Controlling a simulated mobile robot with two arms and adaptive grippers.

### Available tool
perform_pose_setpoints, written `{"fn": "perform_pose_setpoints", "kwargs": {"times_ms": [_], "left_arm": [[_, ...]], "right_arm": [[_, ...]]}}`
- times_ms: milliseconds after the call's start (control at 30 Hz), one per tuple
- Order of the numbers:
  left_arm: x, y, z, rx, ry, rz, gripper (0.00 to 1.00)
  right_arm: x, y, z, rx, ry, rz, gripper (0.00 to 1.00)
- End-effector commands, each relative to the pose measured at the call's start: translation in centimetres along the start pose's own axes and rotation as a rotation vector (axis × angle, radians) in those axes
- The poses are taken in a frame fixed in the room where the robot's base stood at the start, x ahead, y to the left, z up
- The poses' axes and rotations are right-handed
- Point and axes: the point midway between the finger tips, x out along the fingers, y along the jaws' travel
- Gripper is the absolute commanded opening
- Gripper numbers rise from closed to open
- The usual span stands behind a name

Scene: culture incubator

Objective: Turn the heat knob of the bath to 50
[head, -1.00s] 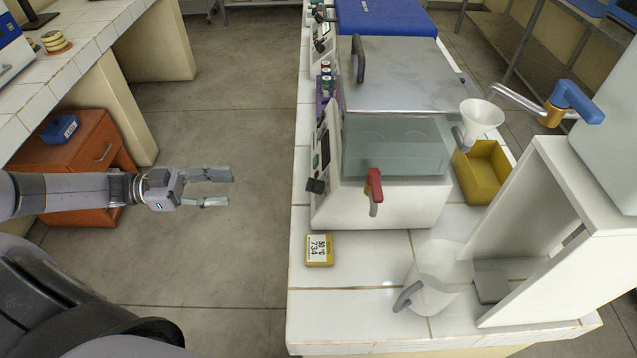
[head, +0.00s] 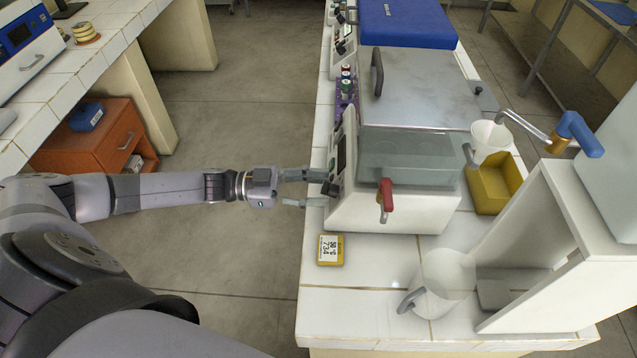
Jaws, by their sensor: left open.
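The water bath (head: 398,208) stands on the white tiled bench, with a lidded top and a see-through tank wall. Its control panel faces left, toward my arm. The dark heat knob (head: 329,188) sits low on that panel. My left gripper (head: 322,188) is open, its two fingers pointing right, one on each side of the knob as seen from here. I cannot tell whether the fingers touch it. The knob's marks and the panel display are not readable from this angle. My right gripper is not in view.
A red-handled tap (head: 386,198) sticks out of the bath's front. A yellow timer-like box (head: 331,250) lies in front of it. A clear jug (head: 440,285), a yellow bin (head: 493,185) and a white dispenser stand (head: 540,240) are to the right.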

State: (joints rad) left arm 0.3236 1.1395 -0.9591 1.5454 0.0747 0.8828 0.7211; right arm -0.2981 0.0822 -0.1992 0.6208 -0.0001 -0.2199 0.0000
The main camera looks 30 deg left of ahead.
Motion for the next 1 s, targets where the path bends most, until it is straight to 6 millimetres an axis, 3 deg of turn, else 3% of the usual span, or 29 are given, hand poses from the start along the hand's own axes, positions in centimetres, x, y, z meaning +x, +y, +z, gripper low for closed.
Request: {"fn": "perform_pose_setpoints", "kwargs": {"times_ms": [367,1000], "left_arm": [[0.68,0.00,0.05,0.000,-0.001,0.000,0.43],[0.64,0.03,0.06,0.000,-0.001,0.000,0.01]], "right_arm": [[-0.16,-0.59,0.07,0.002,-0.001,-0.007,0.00],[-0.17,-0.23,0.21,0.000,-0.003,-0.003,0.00]]}}
